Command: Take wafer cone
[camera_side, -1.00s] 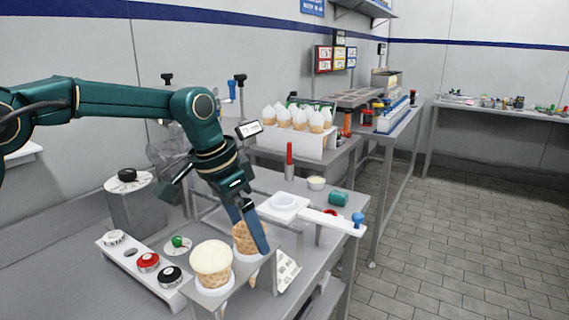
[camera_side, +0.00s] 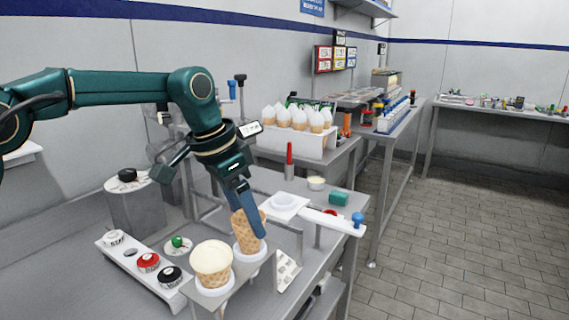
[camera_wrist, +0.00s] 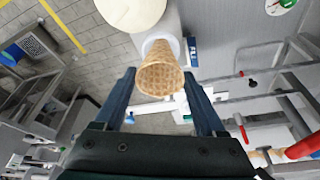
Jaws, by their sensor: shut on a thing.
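The wafer cone (camera_side: 247,234) is an empty brown waffle cone. It stands roughly upright in the side view, its lower part just above or inside the white ring (camera_side: 251,258) of the cone stand; I cannot tell how far its tip is in. My gripper (camera_side: 251,219) is shut on the cone from above, with one blue finger in front of it and the other mostly hidden. In the wrist view the cone (camera_wrist: 161,75) is between the fingertips of my gripper (camera_wrist: 159,73).
A cone with a cream-coloured top (camera_side: 211,261) stands close beside, to the left. A panel with knobs (camera_side: 148,263) lies further left. A rack of white-topped cones (camera_side: 297,140) stands behind.

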